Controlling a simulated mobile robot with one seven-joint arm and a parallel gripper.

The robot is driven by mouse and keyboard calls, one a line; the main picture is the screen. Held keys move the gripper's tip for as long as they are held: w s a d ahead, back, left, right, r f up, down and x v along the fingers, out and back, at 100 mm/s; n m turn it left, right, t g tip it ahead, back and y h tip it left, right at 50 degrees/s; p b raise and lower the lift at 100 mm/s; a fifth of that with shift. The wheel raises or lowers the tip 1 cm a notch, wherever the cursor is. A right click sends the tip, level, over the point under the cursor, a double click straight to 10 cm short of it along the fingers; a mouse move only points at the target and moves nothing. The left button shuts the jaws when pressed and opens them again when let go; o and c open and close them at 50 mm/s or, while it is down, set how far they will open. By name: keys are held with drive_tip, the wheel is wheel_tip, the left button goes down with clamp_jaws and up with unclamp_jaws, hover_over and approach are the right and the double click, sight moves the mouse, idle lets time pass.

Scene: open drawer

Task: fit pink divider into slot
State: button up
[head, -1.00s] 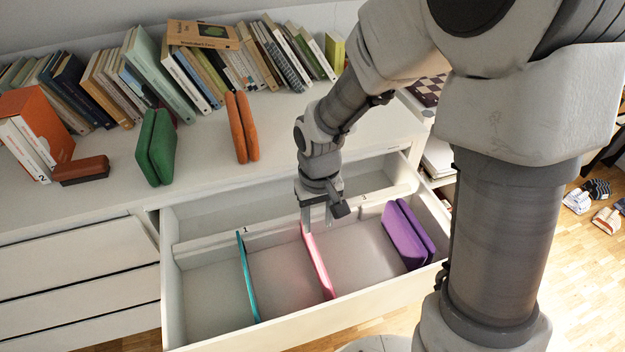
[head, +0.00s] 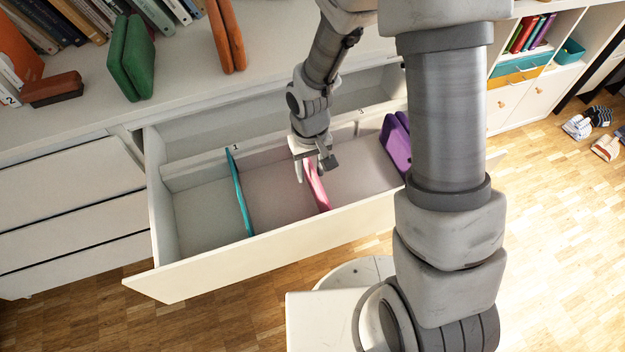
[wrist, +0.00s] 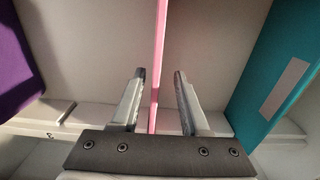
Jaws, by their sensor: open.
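The pink divider (head: 317,187) stands across the open drawer, between the teal divider (head: 238,193) and the purple piece (head: 396,143). My gripper (head: 313,178) is over its rear part, pointing down. In the wrist view, the pink divider (wrist: 159,50) runs between the two open fingers of my gripper (wrist: 158,82), with a gap on each side. The teal divider (wrist: 275,70) and the purple piece (wrist: 14,60) show on either side. The divider's rear end is partly hidden by my gripper, so I cannot tell how it sits in a slot.
The drawer (head: 205,265) has a rear rail with number labels. A green piece (head: 131,60), an orange piece (head: 228,38) and a brown block (head: 52,88) stand or lie on the cabinet top behind. The compartments beside the pink divider are empty.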

sight(313, 181)
drive_tip(key=f, duration=0.1)
drive_tip(key=f+b, duration=0.1)
drive_tip(key=f, duration=0.1)
drive_tip(key=f+b, duration=0.1)
drive_tip(key=f, duration=0.1)
drive_tip(key=shift+d, duration=0.25)
drive_tip(key=shift+r, duration=0.1)
clamp_jaws()
drive_tip(key=shift+w, duration=0.1)
idle(0.9)
